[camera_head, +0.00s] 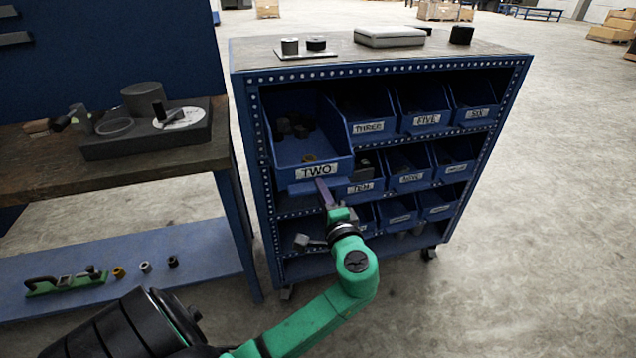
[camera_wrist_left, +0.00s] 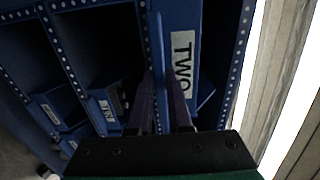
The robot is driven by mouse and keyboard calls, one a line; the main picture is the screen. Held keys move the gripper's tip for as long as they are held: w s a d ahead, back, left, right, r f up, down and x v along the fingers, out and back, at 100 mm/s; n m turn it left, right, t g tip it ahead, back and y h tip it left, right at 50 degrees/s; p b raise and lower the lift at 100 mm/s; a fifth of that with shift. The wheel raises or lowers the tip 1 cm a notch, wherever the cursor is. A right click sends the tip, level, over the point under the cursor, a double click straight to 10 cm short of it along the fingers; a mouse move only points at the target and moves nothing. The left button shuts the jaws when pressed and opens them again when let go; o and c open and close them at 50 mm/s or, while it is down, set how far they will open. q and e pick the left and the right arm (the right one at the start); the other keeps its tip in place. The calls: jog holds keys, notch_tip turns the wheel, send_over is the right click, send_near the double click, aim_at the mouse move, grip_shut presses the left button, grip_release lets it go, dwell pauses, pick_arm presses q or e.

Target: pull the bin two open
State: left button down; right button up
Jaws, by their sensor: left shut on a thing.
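Bin two (camera_head: 313,150) is a blue open bin with a white "TWO" label, at the upper left of the blue bin rack (camera_head: 250,130). It juts out of the rack further than the bins beside it and holds dark parts. My left gripper (camera_head: 322,186) is at the blue tab below its label, shut on it. In the left wrist view, the two dark fingers of my left gripper (camera_wrist_left: 162,108) stand either side of a blue edge of bin two (camera_wrist_left: 158,50). The exact contact is partly hidden by the fingers. My right gripper is not in view.
Labelled bins such as "FIVE" (camera_head: 425,112) fill the rack to the right and below. A grey case (camera_head: 390,37) and small parts lie on the rack's top. A workbench (camera_head: 40,165) with a dark tray stands left. The floor right of the rack is clear.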

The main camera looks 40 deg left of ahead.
pick_arm(q)
jog(key=shift+s+d, duration=0.1)
jog(key=c, duration=0.8)
grip_release()
jog(key=shift+c, duration=0.2)
jog(key=b+v, duration=0.1)
jog(key=v, duration=1.3)
jog(key=shift+d, duration=0.25)
jog(key=shift+s, duration=0.1)
